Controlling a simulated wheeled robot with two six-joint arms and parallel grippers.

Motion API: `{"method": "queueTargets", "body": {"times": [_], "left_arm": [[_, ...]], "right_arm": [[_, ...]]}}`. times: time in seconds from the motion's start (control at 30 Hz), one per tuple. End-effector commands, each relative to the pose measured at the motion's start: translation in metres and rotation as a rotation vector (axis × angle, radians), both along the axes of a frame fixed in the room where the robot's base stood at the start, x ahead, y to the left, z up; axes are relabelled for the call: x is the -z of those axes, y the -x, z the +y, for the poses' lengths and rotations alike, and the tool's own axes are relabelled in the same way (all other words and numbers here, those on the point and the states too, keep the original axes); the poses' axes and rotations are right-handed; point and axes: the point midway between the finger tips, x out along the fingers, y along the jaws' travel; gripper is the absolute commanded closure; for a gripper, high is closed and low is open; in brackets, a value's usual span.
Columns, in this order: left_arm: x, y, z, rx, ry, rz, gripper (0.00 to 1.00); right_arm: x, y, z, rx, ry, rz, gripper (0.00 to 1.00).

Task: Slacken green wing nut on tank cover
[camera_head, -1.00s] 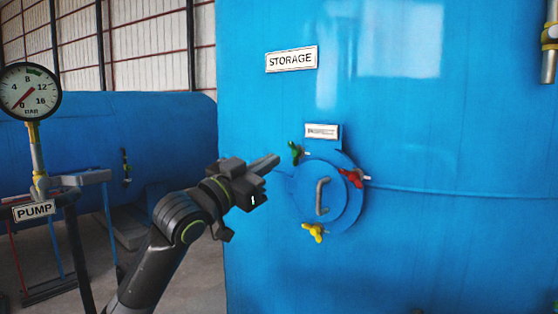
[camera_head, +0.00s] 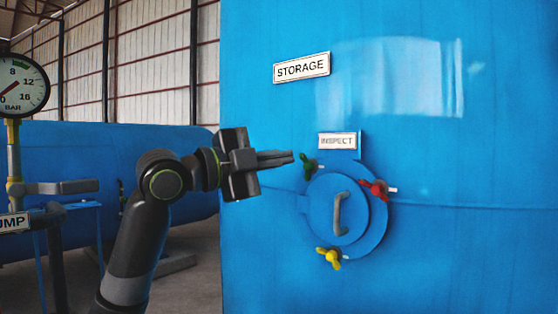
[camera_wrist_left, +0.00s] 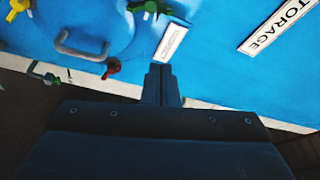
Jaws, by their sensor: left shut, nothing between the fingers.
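The round blue tank cover (camera_head: 318,207) with a grey handle (camera_head: 338,214) is on the front of the large blue tank. The green wing nut (camera_head: 310,166) is at the cover's upper left; a bright green nut also shows at the top of the left wrist view (camera_wrist_left: 150,7). My left gripper (camera_head: 290,157) is shut and empty. Its fingers point right, and their tips appear just left of the green nut, with a small gap in the head view. In the left wrist view the closed fingers (camera_wrist_left: 160,72) stand apart from the nuts. My right gripper is not in view.
A red wing nut (camera_head: 378,190) is at the cover's upper right and a yellow one (camera_head: 329,257) at its bottom. An INSPECT label (camera_head: 337,141) sits above the cover, a STORAGE sign (camera_head: 301,68) higher. A pressure gauge (camera_head: 20,88) stands far left.

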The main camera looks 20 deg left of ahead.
Motion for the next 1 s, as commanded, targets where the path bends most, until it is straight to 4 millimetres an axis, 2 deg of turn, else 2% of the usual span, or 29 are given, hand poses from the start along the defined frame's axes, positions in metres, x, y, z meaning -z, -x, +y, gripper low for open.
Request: {"method": "queueTargets", "body": {"times": [0.5, 0.6, 0.7, 1.0], "left_arm": [[-0.012, -0.066, -0.059, 0.003, 0.003, 0.005, 1.0], [-0.005, -0.072, -0.038, -0.006, 0.0, 0.004, 1.0], [-0.001, -0.076, -0.029, -0.003, 0.0, 0.003, 1.0], [0.004, -0.079, -0.02, 0.0, 0.002, 0.001, 1.0]], "right_arm": [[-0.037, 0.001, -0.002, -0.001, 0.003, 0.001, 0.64], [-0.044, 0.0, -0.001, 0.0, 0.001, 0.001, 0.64], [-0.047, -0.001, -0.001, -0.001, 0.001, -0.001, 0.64], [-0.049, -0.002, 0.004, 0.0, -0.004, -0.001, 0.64]]}}
